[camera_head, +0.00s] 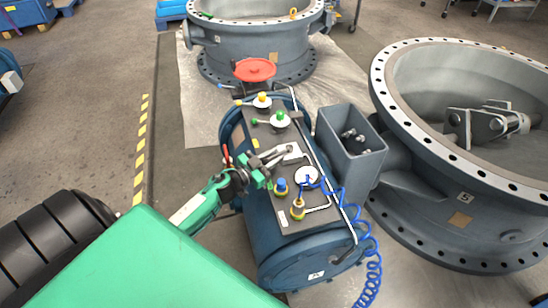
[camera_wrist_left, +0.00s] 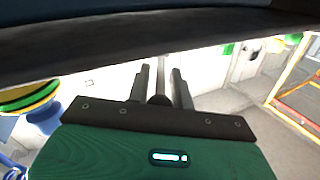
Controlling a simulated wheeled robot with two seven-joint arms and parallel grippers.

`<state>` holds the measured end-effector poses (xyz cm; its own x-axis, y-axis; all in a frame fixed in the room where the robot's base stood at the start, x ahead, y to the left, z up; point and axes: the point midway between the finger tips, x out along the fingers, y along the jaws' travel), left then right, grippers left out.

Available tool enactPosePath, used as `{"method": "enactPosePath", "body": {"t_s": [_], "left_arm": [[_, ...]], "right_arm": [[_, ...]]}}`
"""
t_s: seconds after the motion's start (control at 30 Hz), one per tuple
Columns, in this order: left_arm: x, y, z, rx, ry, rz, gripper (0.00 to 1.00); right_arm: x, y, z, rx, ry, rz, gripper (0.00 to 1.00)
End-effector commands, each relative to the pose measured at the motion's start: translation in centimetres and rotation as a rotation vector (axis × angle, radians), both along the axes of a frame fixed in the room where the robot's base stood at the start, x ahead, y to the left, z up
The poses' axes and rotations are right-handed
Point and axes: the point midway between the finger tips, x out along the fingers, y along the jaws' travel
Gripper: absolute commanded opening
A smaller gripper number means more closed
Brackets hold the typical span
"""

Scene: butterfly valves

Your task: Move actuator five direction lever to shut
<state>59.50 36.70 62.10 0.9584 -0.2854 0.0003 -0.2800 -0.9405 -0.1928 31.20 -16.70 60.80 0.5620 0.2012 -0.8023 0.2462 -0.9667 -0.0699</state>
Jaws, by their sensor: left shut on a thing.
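A dark panel (camera_head: 262,133) on top of a blue tank (camera_head: 285,262) carries several knobs and levers. My left gripper (camera_head: 274,163) is over the left middle of this panel, by a pale grey lever-like part (camera_head: 291,150). In the left wrist view its two dark fingers (camera_wrist_left: 161,88) are shut around a dark rod (camera_wrist_left: 159,76), which looks like a lever. The panel's labels are too small to read, so I cannot tell which lever is number five or its direction. My right gripper is not in view.
Yellow (camera_head: 262,98), green (camera_head: 280,118) and blue (camera_head: 281,184) knobs stand on the panel. A grey open bin (camera_head: 346,160) and a coiled blue hose (camera_head: 370,262) are to its right. Large flanged valves stand at the right (camera_head: 425,190) and the back (camera_head: 250,45).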

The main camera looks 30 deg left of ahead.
Motion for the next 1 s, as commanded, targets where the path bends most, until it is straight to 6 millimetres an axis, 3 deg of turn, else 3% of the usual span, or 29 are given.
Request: {"method": "enactPosePath", "body": {"t_s": [0.37, 0.7, 1.0], "left_arm": [[0.8, 2.0, 0.0, 0.006, 0.000, -0.253, 0.00], [1.5, 2.9, 0.0, 0.003, 0.000, -0.415, 0.00], [1.6, 3.0, 0.0, 0.001, 0.000, -0.452, 0.00]], "right_arm": [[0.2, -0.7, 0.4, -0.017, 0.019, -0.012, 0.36], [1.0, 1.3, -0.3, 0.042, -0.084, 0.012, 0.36], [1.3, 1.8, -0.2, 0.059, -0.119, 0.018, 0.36]]}}
